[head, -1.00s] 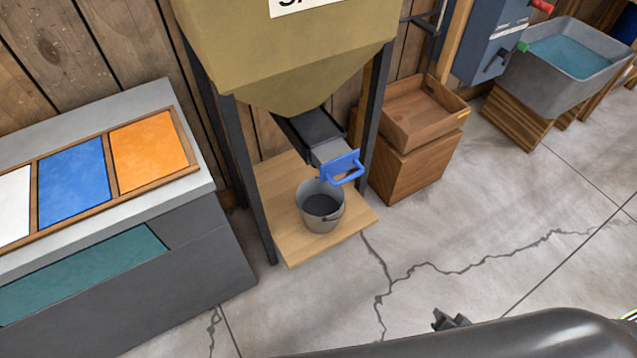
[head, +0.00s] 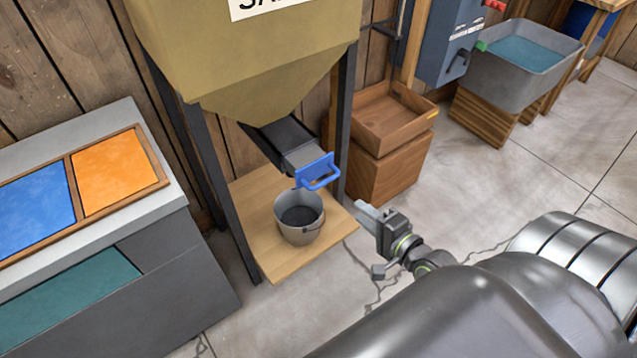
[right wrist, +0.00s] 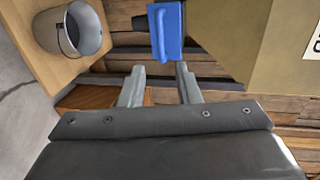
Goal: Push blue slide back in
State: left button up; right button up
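The blue slide (head: 317,171) has a blue plate and loop handle on a grey tongue. It sticks out of the dark chute under the tan hopper (head: 245,75). My right gripper (head: 364,212) is to the right of and lower than the slide, apart from it. In the right wrist view my right gripper (right wrist: 160,78) has its two fingers spread with nothing between them. The blue slide (right wrist: 168,32) shows beyond the fingertips there. A grey bucket (head: 299,232) with dark content stands below the slide. My left gripper is not in view.
The bucket stands on a wooden board (head: 265,262) between dark hopper legs (head: 224,195). A wooden tray on a box (head: 384,175) stands right of the hopper. A grey counter with coloured panels (head: 165,215) is at left. A grey basin (head: 510,80) is at upper right.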

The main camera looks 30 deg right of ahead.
aim_at(325, 184)
jog(key=b+x, duration=0.1)
jog(key=x, duration=1.4)
jog(key=shift+w+a+f, duration=0.1)
jog(key=shift+w+a, duration=0.05)
jog(key=shift+w, duration=0.2)
grip_shut()
